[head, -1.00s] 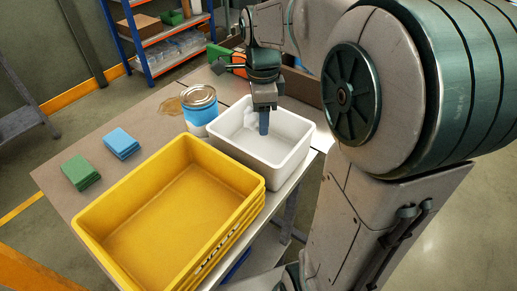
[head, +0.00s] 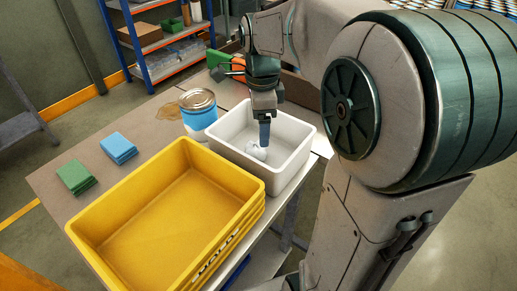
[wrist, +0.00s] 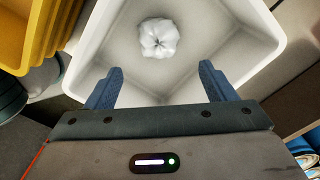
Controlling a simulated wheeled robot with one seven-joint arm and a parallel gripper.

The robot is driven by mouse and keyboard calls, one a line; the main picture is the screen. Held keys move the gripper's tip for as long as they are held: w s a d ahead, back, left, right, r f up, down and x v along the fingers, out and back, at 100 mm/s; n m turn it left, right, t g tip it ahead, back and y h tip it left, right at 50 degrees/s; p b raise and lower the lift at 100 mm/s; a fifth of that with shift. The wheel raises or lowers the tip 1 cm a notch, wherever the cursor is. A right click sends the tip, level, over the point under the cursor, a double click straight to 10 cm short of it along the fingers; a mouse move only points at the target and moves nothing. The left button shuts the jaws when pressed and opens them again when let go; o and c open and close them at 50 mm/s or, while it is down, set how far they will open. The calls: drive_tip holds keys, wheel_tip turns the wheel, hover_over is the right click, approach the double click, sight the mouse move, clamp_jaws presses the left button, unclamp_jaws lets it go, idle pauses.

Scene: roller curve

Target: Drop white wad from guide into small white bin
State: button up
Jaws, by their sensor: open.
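A crumpled white wad (wrist: 158,38) lies on the floor of the small white bin (wrist: 262,68), apart from my fingers. In the head view the wad (head: 256,152) shows inside the white bin (head: 290,172), just below my fingertips. My gripper (head: 264,138) points down over the bin. In the wrist view my gripper (wrist: 160,82) has its two blue fingers spread wide, with nothing between them. The guide cannot be made out in these views.
A large yellow crate (head: 170,263) stands beside the white bin. A blue-labelled can (head: 199,112) stands behind it near a brown stain. Blue cloths (head: 118,146) and green cloths (head: 76,176) lie on the table (head: 50,184) to the left. Shelving stands farther back.

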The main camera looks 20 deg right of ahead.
wheel_tip(320, 180, up, 13)
drive_tip(key=shift+b, duration=0.3)
drive_tip(key=shift+s+f, duration=0.1)
idle(0.4)
